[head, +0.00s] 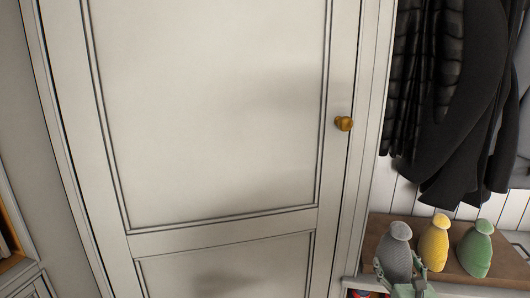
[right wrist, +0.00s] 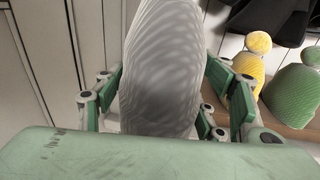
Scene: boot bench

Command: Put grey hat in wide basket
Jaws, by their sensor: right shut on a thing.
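The grey hat (head: 397,262) is a ribbed knitted hat with a round bobble on top, at the left end of the wooden bench top in the head view. My right gripper (head: 403,286) is shut on its lower part from the front. In the right wrist view the grey hat (right wrist: 163,70) fills the middle, between the green fingers of my right gripper (right wrist: 165,105). I cannot tell whether the hat still touches the bench. No wide basket can be made out in either view. My left gripper is not in view.
A yellow hat (head: 434,243) and a green hat (head: 476,249) stand to the right on the bench top (head: 378,228). Dark coats (head: 455,95) hang above. A white door (head: 210,110) with a brass knob (head: 344,123) fills the left and middle.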

